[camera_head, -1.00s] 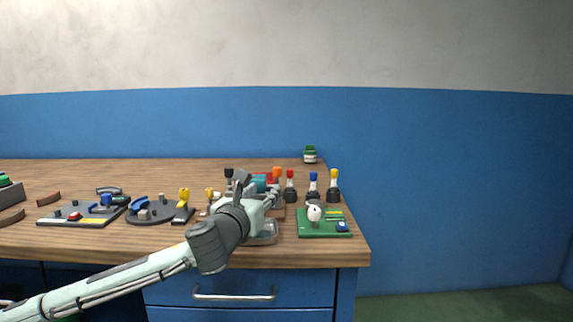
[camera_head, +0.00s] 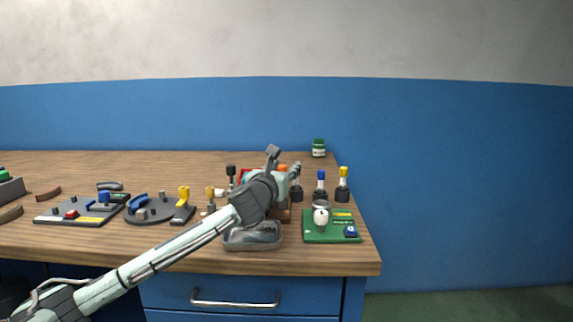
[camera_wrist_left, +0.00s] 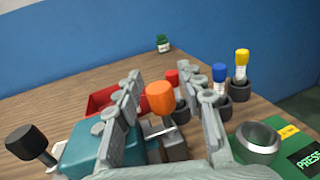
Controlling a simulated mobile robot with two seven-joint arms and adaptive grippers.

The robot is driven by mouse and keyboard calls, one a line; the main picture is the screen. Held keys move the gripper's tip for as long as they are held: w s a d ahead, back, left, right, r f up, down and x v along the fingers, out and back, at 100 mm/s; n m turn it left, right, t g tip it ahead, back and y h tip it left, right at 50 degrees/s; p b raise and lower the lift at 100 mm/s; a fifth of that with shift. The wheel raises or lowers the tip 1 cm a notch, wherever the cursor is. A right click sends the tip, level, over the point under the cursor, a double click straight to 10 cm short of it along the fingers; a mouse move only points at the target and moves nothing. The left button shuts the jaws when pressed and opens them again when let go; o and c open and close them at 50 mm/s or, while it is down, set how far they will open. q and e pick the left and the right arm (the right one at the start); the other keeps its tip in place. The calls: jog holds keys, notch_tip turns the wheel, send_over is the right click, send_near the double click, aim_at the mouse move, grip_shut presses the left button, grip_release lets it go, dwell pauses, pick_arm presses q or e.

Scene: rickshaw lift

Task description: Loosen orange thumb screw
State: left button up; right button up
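The orange thumb screw (camera_wrist_left: 160,98) shows in the left wrist view as a rounded orange knob on a short metal shaft. It stands beside a teal block (camera_wrist_left: 82,150). In the head view only the knob's orange top (camera_head: 283,167) shows past my arm. My left gripper (camera_wrist_left: 168,100) is open, with one finger on each side of the orange knob. I cannot tell whether either finger touches it. In the head view my left gripper (camera_head: 282,172) largely hides the teal block. My right gripper is not in view.
Red, blue (camera_wrist_left: 219,72) and yellow (camera_wrist_left: 241,60) topped tools stand in dark holders to the right. A black knob (camera_wrist_left: 26,142) is left of the teal block.

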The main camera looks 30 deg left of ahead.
pick_arm(q)
jog(key=shift+x, duration=0.8)
jog(key=shift+c, duration=0.4)
grip_shut()
